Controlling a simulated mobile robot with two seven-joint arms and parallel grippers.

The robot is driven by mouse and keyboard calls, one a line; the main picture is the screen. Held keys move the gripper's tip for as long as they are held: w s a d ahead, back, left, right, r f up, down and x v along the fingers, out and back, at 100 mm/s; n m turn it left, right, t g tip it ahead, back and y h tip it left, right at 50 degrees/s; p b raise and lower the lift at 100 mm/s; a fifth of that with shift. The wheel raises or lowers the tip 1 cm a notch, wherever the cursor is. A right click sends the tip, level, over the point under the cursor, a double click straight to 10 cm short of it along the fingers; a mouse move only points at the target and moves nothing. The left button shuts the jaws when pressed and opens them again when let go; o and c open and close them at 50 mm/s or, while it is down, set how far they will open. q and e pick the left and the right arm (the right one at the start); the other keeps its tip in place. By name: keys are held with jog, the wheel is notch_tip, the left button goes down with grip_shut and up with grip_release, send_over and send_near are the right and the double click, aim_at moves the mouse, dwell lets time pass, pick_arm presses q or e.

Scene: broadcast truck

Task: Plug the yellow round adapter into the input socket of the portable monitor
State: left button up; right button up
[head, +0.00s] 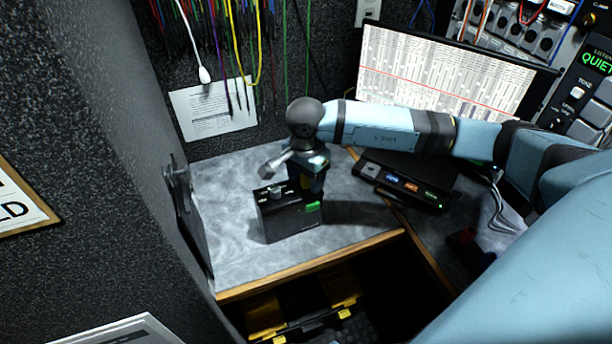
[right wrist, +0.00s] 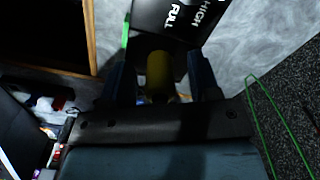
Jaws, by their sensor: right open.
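My right gripper (head: 313,186) points down at the back right of a black box (head: 288,218) with a knob on top and a green label. The box may be the portable monitor; I cannot tell for sure. In the right wrist view it shows the words HIGH and FULL (right wrist: 185,15). The yellow round adapter (right wrist: 159,76) is between the open fingers of my right gripper (right wrist: 160,78), its near end toward the wrist. Its far end is at the box's edge, and I cannot tell whether it is plugged in. The input socket is hidden. My left gripper is not in view.
The grey desktop (head: 235,245) has free room left of the box. A black panel with coloured buttons (head: 405,185) lies to the right, below a screen (head: 440,75). Cables hang on the back wall. A yellow and black case (head: 300,318) is below the desk edge.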

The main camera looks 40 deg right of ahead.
notch_tip(320, 180, up, 14)
jog(key=shift+p, duration=0.45)
jog(key=shift+f, duration=0.1)
dwell(0.5)
